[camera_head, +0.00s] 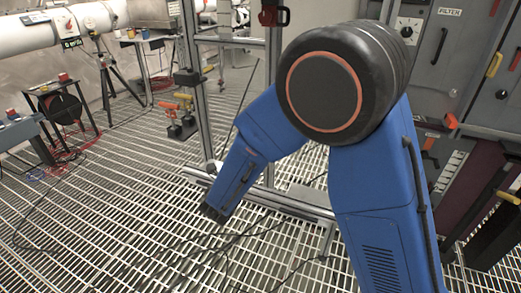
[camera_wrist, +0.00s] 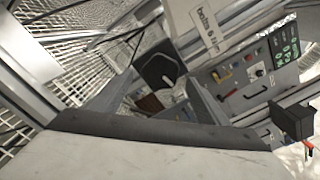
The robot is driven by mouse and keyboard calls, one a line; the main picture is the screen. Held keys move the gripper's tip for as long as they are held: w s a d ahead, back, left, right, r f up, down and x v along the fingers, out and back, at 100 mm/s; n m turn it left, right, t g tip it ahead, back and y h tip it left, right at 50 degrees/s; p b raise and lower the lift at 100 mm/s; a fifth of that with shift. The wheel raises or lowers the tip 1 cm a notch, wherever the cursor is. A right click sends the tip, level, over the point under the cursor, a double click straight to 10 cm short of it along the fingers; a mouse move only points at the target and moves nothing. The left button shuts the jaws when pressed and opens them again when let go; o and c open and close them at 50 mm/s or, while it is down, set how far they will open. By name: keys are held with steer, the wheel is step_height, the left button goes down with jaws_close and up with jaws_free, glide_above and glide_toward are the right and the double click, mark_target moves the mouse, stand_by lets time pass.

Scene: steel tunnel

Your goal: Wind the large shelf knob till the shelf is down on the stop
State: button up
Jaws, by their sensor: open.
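In the wrist view my gripper (camera_wrist: 160,85) shows as two dark grey fingers, spread apart with a gap between them. A black rounded piece with a white mark (camera_wrist: 160,70) shows in or beyond that gap. It may be the large knob, but I cannot be sure, nor tell whether the fingers touch it. In the head view my blue arm fills the centre and right, and I cannot make out the fingers there. I cannot clearly identify the shelf or its stop in either view.
Grey cabinets (camera_head: 462,50) stand at right. A control panel (camera_wrist: 245,75) and a white label plate (camera_wrist: 205,22) show in the wrist view. Open grating floor (camera_head: 120,200) lies at left, with cables.

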steer(key=v, duration=1.3)
steer(key=shift+s, duration=0.15)
